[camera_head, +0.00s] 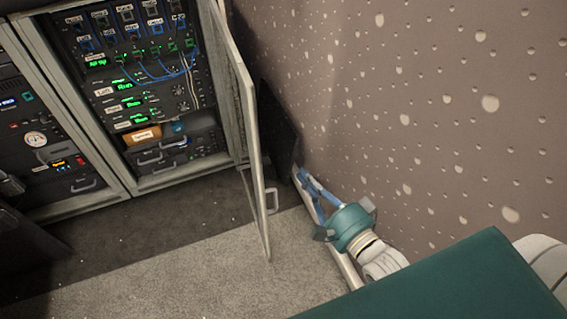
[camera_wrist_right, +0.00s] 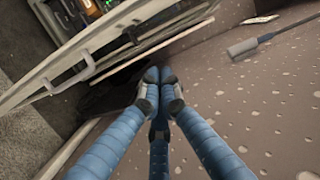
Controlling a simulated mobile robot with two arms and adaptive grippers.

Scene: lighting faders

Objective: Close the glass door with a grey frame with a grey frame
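The glass door with a grey frame (camera_head: 254,150) stands swung open at the right side of the equipment rack, seen nearly edge-on in the head view. Its handle (camera_head: 272,200) is on the side facing the wall. The door also shows at the upper left of the wrist view, with its handle (camera_wrist_right: 65,72). My right gripper (camera_head: 304,177) is between the door and the wall, to the right of the handle and apparently apart from it. Its blue fingers (camera_wrist_right: 159,82) have their tips together with nothing visible between them. My left gripper is not in view.
The rack (camera_head: 135,80) holds lit modules, cables and drawers. Another rack (camera_head: 40,140) stands to its left. The dotted wall (camera_head: 420,120) is close on the right. A dark panel (camera_head: 278,125) stands behind the door. The carpet (camera_head: 180,265) left of the door is clear.

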